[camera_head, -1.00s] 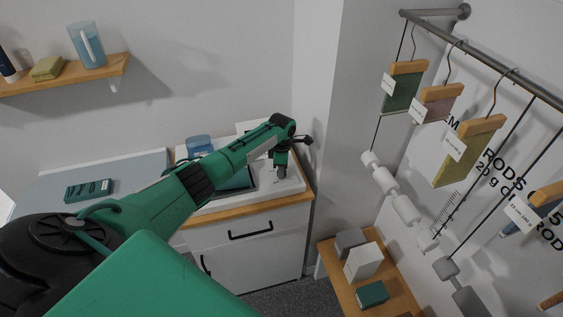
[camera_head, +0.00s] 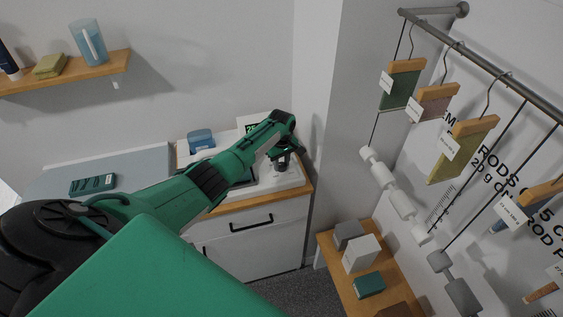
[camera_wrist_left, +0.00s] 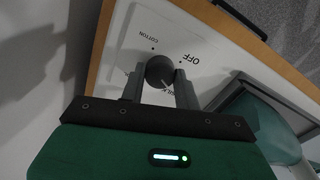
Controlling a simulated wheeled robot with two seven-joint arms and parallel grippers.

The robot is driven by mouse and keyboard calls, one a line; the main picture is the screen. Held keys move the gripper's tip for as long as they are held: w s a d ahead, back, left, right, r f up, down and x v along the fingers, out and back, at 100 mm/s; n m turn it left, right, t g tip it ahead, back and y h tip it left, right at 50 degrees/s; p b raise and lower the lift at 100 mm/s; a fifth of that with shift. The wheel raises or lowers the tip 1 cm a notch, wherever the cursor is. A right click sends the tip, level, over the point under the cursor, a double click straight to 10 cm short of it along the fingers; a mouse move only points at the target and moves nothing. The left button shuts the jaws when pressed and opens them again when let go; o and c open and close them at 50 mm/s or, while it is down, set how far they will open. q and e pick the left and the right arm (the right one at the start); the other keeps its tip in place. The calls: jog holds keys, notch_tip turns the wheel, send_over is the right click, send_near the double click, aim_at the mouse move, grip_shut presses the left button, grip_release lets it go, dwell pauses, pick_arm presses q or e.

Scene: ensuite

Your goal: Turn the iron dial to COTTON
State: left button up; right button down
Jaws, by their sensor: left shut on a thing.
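The iron dial (camera_wrist_left: 160,70) is a dark round knob on a white panel (camera_wrist_left: 140,24) in the left wrist view. The panel carries the words COTTON and OFF and a partly hidden word beside the knob. A light pointer mark on the knob faces toward the gripper side, near the partly hidden word, not at COTTON. My left gripper (camera_wrist_left: 158,84) is shut on the dial, one finger on each side. In the head view my left gripper (camera_head: 281,160) is over the white unit on the counter, and the dial is too small to make out. My right gripper is not in view.
A wooden-edged white cabinet (camera_head: 255,245) bears the unit. A blue container (camera_head: 200,140) stands at the back of the counter. A rail (camera_head: 490,65) with hanging swatches and weights is on the right. A low wooden shelf (camera_head: 345,290) holds several boxes.

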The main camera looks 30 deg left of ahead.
pick_arm(q)
jog(key=m, duration=0.4)
jog(key=shift+m, duration=0.3)
jog(key=m, duration=1)
jog(key=shift+m, duration=0.4)
jog(key=m+b, duration=0.1)
jog(key=m, duration=0.3)
jog(key=shift+m, duration=0.3)
jog(key=m+b, duration=0.1)
jog(key=m, duration=0.3)
jog(key=shift+m, duration=0.3)
jog(key=m+b, duration=0.2)
jog(key=m, duration=0.3)
jog(key=m+b, duration=0.2)
jog(key=m, duration=0.3)
jog(key=shift+m, duration=0.4)
jog(key=shift+r+m+b, duration=0.1)
jog(key=shift+m+b, duration=0.7)
jog(key=shift+m, duration=1.1)
